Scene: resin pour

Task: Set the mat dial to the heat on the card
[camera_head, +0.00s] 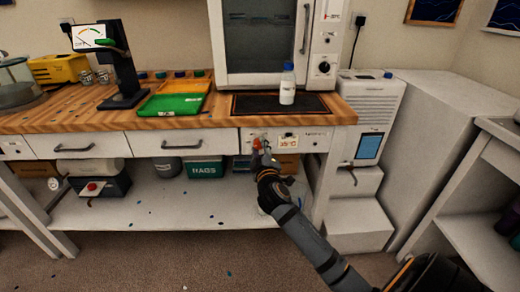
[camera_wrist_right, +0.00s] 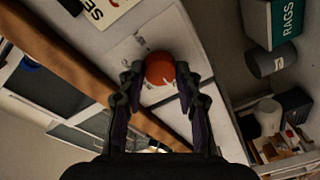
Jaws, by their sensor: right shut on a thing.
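The mat dial, a round red-orange knob (camera_wrist_right: 160,68), sits on a pale plate on the bench's front panel. In the head view it is a small red spot (camera_head: 257,143), partly hidden by my right gripper (camera_head: 263,153). In the wrist view my right gripper (camera_wrist_right: 160,78) is shut on the dial, a finger at each side. The card (camera_head: 288,141) is on the panel just right of the dial; its small print looks like 35°C, but is blurred. A card edge with large letters (camera_wrist_right: 100,12) shows in the wrist view. The dark mat (camera_head: 255,104) lies on the benchtop above. My left gripper is out of view.
A blue-capped bottle (camera_head: 287,85) stands on the mat, before a white oven (camera_head: 222,50). Drawers flank the panel on the left. A green rags box (camera_head: 205,167) is on the shelf below. A white unit (camera_head: 372,110) stands at the right.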

